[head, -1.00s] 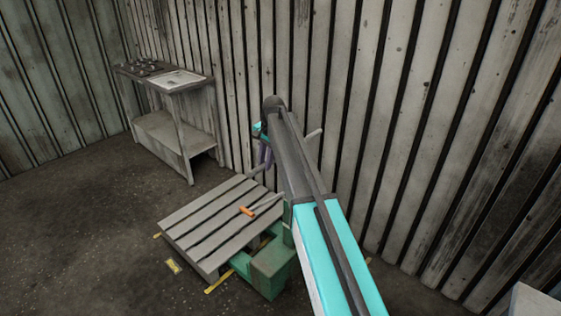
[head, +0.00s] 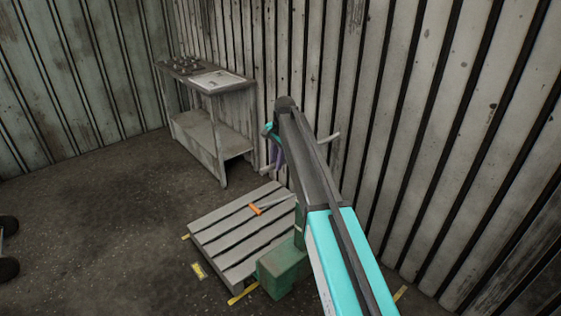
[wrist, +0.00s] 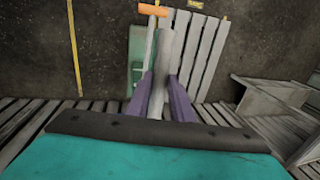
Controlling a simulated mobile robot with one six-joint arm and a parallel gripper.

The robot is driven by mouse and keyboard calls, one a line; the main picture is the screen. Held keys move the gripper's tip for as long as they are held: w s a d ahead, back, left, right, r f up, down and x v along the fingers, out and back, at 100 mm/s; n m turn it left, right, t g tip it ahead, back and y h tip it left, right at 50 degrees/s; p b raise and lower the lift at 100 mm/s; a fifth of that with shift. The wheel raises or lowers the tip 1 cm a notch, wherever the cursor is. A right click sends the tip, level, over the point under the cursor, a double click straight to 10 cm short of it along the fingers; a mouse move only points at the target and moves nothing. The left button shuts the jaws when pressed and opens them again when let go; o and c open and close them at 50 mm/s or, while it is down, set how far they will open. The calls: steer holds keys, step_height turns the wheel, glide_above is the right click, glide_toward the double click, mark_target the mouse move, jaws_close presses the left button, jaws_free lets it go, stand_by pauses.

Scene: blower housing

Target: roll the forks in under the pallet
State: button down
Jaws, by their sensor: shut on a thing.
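The grey slatted pallet (head: 228,232) lies on the floor in the head view; its slats also show in the wrist view (wrist: 209,55). The green pallet jack (head: 284,266) stands close against its near right edge, partly behind my arm. The jack's body also shows in the wrist view (wrist: 134,60). Its forks are hidden, so I cannot tell how far under they reach. My gripper (head: 277,158) has its purple fingers shut on a grey handle bar (head: 330,138) above the jack. The bar passes between the fingers (wrist: 166,97) in the wrist view.
A light rod with an orange end (head: 254,209) shows over the pallet. A grey workbench (head: 205,130) stands beyond, by the plank wall (head: 400,130) close on the right. Yellow marks (head: 198,270) lie around the pallet. Open floor (head: 100,220) lies left; dark round things (head: 8,270) show at the left edge.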

steer(key=c, duration=1.6)
jaws_free()
steer(key=shift+d, duration=0.1)
steer(key=shift+r, duration=0.1)
steer(key=shift+s+d+r+b, duration=0.25)
steer(key=shift+s+r+b, duration=0.2)
steer(key=shift+r, duration=1.75)
steer(key=shift+s+d+r+b, duration=0.3)
steer(key=shift+r+b, duration=0.3)
steer(key=shift+r, duration=1.65)
steer(key=shift+s+d+r+b, duration=0.2)
steer(key=shift+s+r+b, duration=0.25)
steer(key=shift+r, duration=1.75)
